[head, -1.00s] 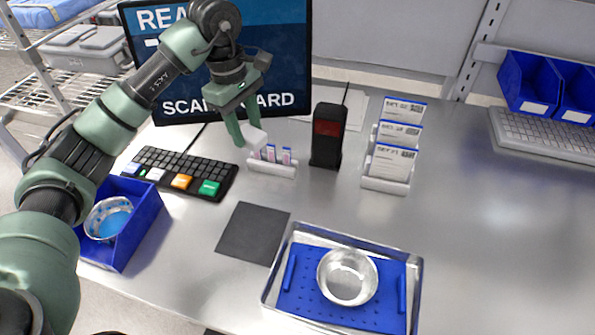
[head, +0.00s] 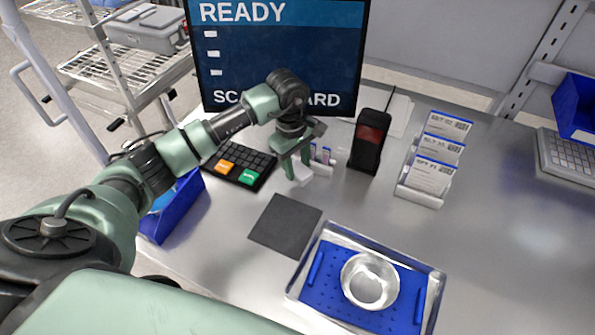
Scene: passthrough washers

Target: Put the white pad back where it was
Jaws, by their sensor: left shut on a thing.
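My left gripper (head: 298,172) points down over the table in the head view, between the keypad and the card reader. It is shut on the white pad (head: 301,176), which shows as a small white block between the fingers. The pad is close above the metal table, in front of a small white holder with upright strips (head: 323,156). Whether the pad touches the table, I cannot tell. The holder is partly hidden behind my gripper. My right gripper is not in view.
A dark grey mat (head: 285,224) lies in front of the gripper. A black card reader (head: 370,142), card rack (head: 432,170), keypad (head: 240,165) and blue bin (head: 178,212) stand around.

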